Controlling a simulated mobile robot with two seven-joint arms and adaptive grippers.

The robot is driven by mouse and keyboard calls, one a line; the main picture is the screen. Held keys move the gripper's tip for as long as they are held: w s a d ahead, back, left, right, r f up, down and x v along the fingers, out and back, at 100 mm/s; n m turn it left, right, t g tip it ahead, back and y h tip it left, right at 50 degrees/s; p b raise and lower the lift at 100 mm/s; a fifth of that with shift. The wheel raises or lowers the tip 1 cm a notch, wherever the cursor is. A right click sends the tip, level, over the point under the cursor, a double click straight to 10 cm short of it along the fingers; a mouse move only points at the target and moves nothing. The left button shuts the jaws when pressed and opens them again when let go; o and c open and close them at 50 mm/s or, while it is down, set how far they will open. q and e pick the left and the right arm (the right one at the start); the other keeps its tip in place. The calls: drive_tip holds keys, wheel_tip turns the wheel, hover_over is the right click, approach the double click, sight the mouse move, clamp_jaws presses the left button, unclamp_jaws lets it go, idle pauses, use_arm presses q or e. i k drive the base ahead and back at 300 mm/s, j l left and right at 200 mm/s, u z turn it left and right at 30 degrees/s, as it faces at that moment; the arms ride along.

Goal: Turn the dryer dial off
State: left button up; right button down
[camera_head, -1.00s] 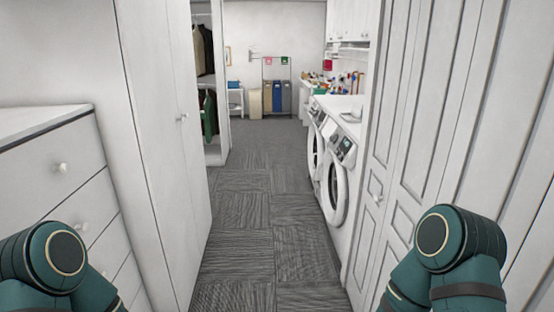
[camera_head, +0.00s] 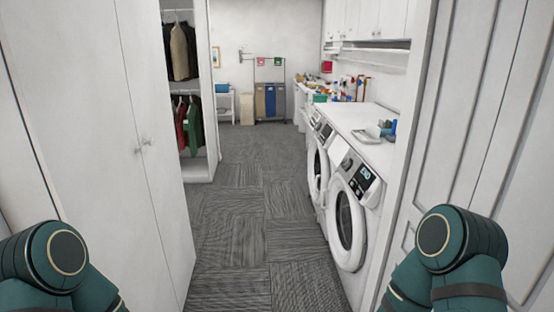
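Two white front-loading machines stand side by side along the right wall under a white counter. The nearer machine (camera_head: 375,222) has a round dark door and a slanted control panel (camera_head: 366,182) with a small lit display. The farther machine (camera_head: 314,190) is partly hidden behind it. Which one is the dryer I cannot tell, and a dial is too small to make out. Only teal links of my two arms show, at the lower left and lower right. Both grippers are out of view.
A carpeted aisle (camera_head: 238,215) runs clear ahead. A white cabinet (camera_head: 120,150) and an open wardrobe (camera_head: 198,125) with hanging clothes line the left. White panelled doors (camera_head: 475,110) close in on the right. A sorting hamper (camera_head: 270,100) stands at the back; bottles (camera_head: 350,88) stand on the counter.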

sight(345, 164)
drive_tip(key=i, duration=1.5)
drive_tip(key=i+z, duration=0.2)
drive_tip(key=i, duration=0.25)
drive_tip(key=i+j+z, duration=0.2)
drive_tip(key=i, duration=0.2)
drive_tip(key=i+j+z, duration=0.15)
drive_tip(key=i, duration=0.3)
drive_tip(key=l, duration=0.1)
